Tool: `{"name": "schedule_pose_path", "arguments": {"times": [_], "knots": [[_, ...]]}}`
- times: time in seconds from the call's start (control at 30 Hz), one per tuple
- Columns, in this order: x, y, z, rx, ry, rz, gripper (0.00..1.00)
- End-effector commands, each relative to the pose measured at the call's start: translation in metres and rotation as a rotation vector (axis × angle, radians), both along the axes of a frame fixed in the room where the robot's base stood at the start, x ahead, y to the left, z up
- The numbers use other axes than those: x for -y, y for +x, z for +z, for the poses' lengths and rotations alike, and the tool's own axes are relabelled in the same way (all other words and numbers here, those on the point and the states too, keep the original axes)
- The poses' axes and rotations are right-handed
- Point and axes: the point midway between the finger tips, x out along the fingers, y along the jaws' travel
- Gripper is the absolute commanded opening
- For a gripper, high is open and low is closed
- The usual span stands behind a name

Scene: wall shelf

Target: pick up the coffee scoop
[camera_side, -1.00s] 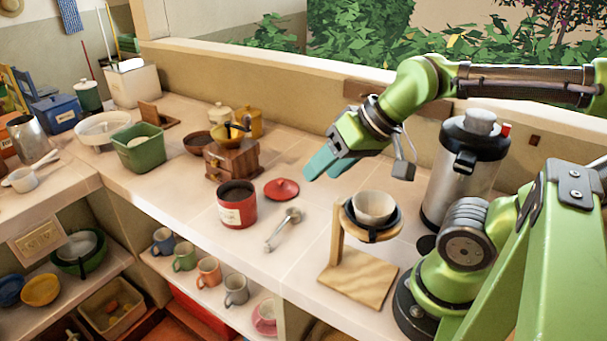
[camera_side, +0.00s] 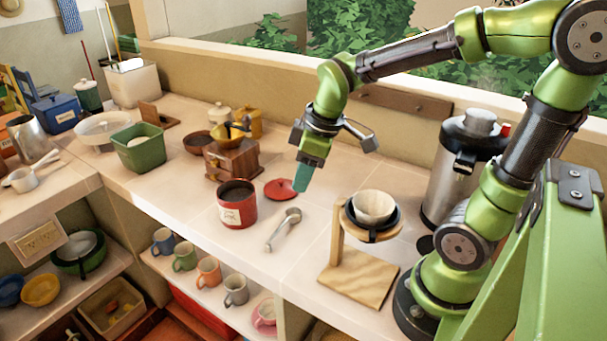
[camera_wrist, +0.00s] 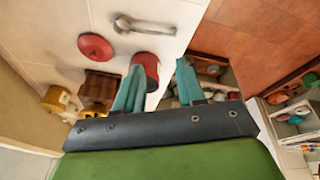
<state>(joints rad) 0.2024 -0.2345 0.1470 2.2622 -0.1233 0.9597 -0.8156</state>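The coffee scoop (camera_side: 292,214) lies on the pale counter, right of the red canister (camera_side: 237,208), with its handle toward the front edge. In the wrist view the scoop (camera_wrist: 148,27) lies near the top, clear of my fingers. My gripper (camera_side: 301,182) hangs above the counter with its fingers pointing down, apart from the scoop and over the area near the red lid (camera_side: 280,188). In the wrist view the two teal fingers of my gripper (camera_wrist: 158,86) stand apart with nothing held between them.
A wooden dripper stand (camera_side: 365,278) with a white cup (camera_side: 374,207) is right of the scoop. A steel urn (camera_side: 450,180) stands behind it. A wooden grinder (camera_side: 233,163) is behind the canister. Several mugs sit on the shelf below the counter's front edge.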

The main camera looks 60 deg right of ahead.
Motion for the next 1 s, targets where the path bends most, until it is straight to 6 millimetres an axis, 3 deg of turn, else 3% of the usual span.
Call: {"name": "schedule_pose_path", "arguments": {"times": [0.2, 0.4, 0.67, 1.0], "knots": [[0.008, 0.028, -0.018, -0.064, -0.171, 0.622, 0.39], [0.007, 0.038, -0.015, -0.053, -0.286, 1.045, 0.39], [0.008, 0.039, -0.024, -0.05, -0.324, 1.204, 0.39], [0.005, 0.052, -0.094, -0.052, -0.319, 1.204, 0.39]]}}
